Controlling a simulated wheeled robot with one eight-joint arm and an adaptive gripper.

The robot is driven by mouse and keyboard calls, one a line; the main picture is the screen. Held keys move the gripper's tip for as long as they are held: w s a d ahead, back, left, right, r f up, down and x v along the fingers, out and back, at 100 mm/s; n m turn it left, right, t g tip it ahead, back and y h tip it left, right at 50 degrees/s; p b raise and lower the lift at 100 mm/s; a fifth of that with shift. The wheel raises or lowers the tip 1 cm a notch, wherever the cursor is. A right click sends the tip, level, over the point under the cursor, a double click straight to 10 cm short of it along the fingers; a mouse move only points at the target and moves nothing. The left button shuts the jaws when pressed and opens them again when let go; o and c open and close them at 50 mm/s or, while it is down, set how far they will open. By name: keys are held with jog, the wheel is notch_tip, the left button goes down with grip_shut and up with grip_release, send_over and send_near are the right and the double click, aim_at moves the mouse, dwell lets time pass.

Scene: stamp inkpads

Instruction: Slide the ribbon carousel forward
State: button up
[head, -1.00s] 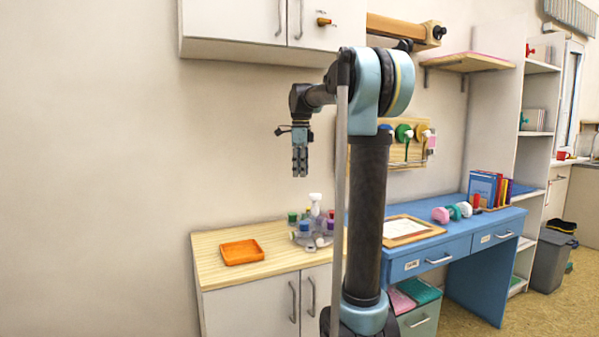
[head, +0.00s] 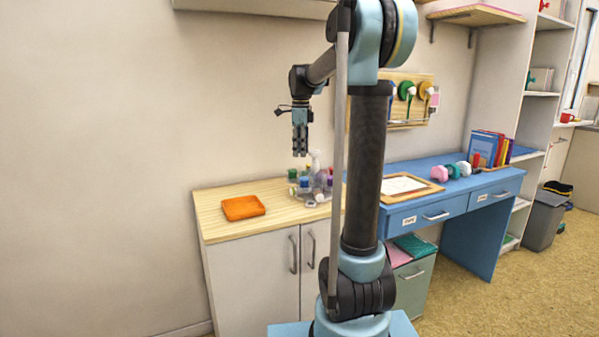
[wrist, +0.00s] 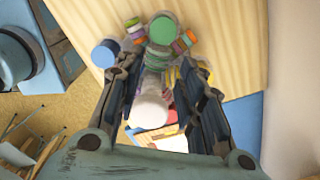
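The likely ribbon carousel (head: 311,199) is a clear round holder with several coloured round pieces, standing on the wooden cabinet top. A white bottle-like piece (head: 316,160) rises from its middle or stands just behind it; I cannot tell which. In the wrist view the coloured pieces, including a large green disc (wrist: 163,29) and a blue one (wrist: 105,53), show beyond the fingertips. A white rounded top (wrist: 149,110) shows between the fingers. My gripper (head: 300,154) points down above the carousel's left part. It is open, with nothing held. The carousel's base is mostly hidden.
An orange tray (head: 243,208) lies left of the carousel on the wooden top (head: 215,222), with free room between. A blue desk (head: 455,188) with a framed sheet (head: 407,187) joins at the right. Ribbon-like rolls (head: 415,90) hang on a wall board. My arm hides part of the cabinet-desk junction.

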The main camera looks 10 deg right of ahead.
aim_at(301, 170)
notch_tip(301, 170, down, 9)
jog(key=shift+r, duration=0.15)
dwell(0.4)
grip_shut()
